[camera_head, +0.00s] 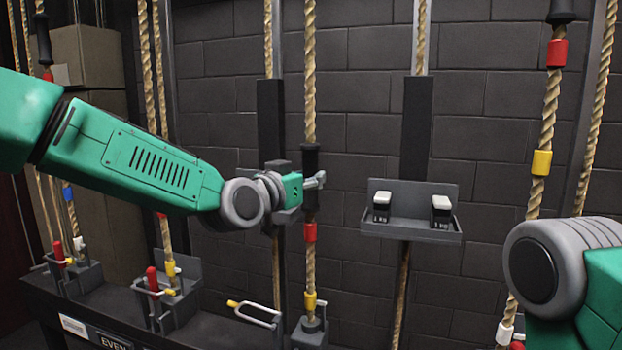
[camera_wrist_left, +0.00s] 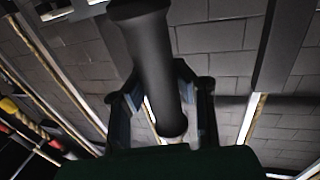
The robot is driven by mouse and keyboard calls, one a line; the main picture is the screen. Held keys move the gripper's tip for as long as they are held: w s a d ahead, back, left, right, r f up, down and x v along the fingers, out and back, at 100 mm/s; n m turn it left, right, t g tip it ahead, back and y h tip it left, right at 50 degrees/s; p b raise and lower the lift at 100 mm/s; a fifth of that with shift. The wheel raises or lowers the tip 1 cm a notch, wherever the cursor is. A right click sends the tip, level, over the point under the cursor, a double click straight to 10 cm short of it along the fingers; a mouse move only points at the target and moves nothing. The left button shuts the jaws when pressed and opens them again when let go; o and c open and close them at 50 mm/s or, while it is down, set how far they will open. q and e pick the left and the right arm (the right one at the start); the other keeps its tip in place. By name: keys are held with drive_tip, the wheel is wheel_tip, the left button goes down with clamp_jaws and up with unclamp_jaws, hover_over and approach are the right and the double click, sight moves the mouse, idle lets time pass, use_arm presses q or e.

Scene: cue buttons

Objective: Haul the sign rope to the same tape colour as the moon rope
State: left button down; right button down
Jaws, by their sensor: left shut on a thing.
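My left gripper (camera_head: 314,181) is shut on the black grip sleeve (camera_head: 311,160) of the middle rope (camera_head: 310,60). In the left wrist view the sleeve (camera_wrist_left: 150,60) stands between the two fingers. Below the sleeve, this rope carries red tape (camera_head: 310,232) and, lower, yellow tape (camera_head: 310,301) just above a dark base block. The right rope (camera_head: 548,110) has a black sleeve (camera_head: 562,11) at the top edge, then red tape (camera_head: 556,53), yellow tape (camera_head: 541,162) and white tape (camera_head: 504,334). No marking shows which rope is the sign or moon rope. My right gripper is out of view.
A tray (camera_head: 411,230) with two small weights hangs right of the middle rope. Rope locks with red handles (camera_head: 152,281) stand on the rail at the left, near ropes with blue, yellow and red tape. An open metal loop (camera_head: 254,313) juts out beside the middle rope.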

use_arm(q)
drive_tip(key=c, duration=1.2)
unclamp_jaws()
drive_tip(key=shift+r, duration=0.1)
drive_tip(key=v, duration=1.2)
drive_tip(key=shift+f, duration=0.25)
